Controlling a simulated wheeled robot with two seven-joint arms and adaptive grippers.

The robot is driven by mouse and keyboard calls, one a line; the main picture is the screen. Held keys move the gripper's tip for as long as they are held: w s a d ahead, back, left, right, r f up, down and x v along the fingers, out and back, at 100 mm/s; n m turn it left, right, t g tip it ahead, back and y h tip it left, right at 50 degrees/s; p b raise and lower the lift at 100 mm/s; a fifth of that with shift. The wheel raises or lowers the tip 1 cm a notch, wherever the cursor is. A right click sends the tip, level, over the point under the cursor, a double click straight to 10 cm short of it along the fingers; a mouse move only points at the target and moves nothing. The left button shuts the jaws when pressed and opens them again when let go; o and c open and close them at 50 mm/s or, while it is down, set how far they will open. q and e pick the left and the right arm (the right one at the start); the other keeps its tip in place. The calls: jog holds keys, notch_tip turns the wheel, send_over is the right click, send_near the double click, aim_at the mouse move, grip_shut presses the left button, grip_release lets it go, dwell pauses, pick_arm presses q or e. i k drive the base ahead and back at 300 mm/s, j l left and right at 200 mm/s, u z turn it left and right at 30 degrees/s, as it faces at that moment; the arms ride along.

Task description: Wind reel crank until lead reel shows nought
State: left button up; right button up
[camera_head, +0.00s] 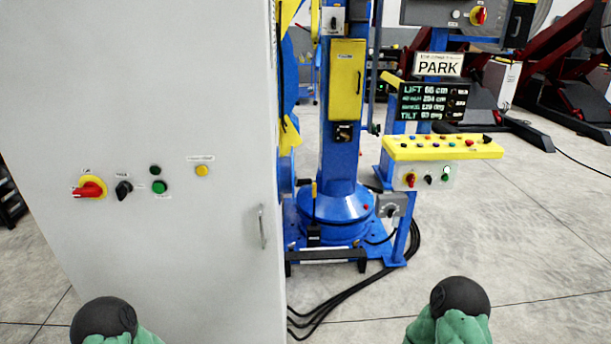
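I cannot make out a lead reel, its crank or a reel readout for certain in the head view. The blue positioner column (341,160) stands upright behind the grey cabinet, with a yellow door (346,80) on it. To its right a dark display (433,102) shows several lines of green and white text, including LIFT and TILT; the digits are small. A PARK sign (438,65) is above it. Neither of my grippers is in view; only black and green parts of my arms show at the bottom edge.
A grey cabinet (150,255) with a red-yellow switch (89,188) fills the left. A yellow-topped control panel (443,147) stands at the right of the column. Black cables (325,307) lie on the floor by the base. The floor (520,240) at right is mostly clear.

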aim_at(304, 181)
jog(key=i+l+u, duration=0.3)
jog(key=l+u, duration=0.25)
jog(key=l, duration=0.3)
jog(key=i+l+u, duration=0.15)
jog(key=l+u, duration=0.15)
jog(key=l, duration=0.2)
jog(key=l+u, duration=0.3)
jog(key=l, duration=0.15)
jog(key=i+l+u, duration=0.2)
jog(key=l+u, duration=0.2)
jog(key=l, duration=0.2)
jog(key=i+l+u, duration=0.1)
jog(key=l+u, duration=0.3)
jog(key=l, duration=0.25)
jog(key=l+u, duration=0.4)
jog(key=l, duration=0.25)
